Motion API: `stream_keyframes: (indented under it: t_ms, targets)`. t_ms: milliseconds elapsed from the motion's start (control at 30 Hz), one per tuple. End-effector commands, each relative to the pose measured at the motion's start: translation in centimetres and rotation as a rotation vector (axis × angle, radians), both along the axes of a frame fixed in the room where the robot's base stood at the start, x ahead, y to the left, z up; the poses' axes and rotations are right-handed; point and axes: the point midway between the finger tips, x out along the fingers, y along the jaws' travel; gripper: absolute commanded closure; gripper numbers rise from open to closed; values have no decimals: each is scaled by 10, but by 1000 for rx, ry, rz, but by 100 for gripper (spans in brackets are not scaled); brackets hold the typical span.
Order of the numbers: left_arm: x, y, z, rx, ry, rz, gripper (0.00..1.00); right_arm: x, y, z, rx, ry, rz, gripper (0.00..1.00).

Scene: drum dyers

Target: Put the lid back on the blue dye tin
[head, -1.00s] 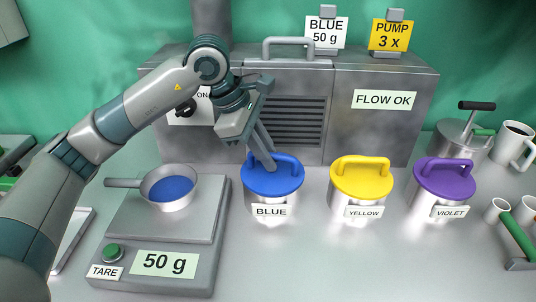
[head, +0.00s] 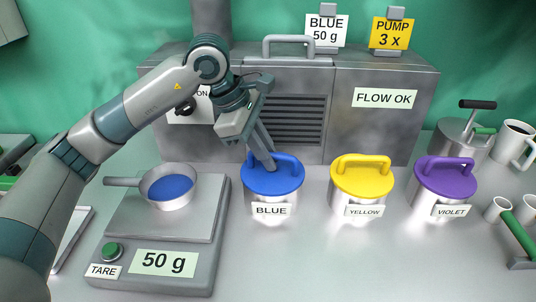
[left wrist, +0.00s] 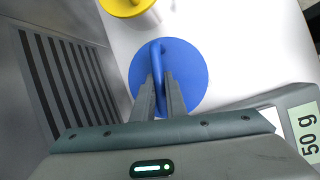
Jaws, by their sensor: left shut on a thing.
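The blue lid (head: 273,180) sits on top of the blue dye tin (head: 271,209), which carries a BLUE label. The lid looks level and covers the tin's mouth. My left gripper (head: 263,162) is shut on the left part of the lid's arched handle. In the left wrist view the two fingers (left wrist: 162,92) stand either side of the handle of the blue lid (left wrist: 190,78). The tin's body is hidden under the lid in that view. My right gripper is in neither view.
Yellow (head: 361,181) and violet (head: 445,182) lidded tins stand to the right. A scale (head: 156,240) reading 50 g, with a pan (head: 169,187) of blue dye, stands left. A grey machine (head: 370,130) closes off the back. The front counter is clear.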

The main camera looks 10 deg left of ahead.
Motion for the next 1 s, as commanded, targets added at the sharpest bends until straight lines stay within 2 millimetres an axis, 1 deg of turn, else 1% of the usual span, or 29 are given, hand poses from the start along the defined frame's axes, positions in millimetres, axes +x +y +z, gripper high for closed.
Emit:
stream_keyframes:
  t_ms: [600, 633, 700, 1000]
  targets:
    - [0, 0, -3, 0, 0, 0, 100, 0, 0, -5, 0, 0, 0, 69]
    - [0, 0, -2, 0, 0, 0, 81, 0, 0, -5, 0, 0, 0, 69]
    - [0, 0, -3, 0, 0, 0, 66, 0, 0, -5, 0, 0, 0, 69]
    - [0, 0, -3, 0, 1, 0, 66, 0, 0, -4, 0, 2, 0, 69]
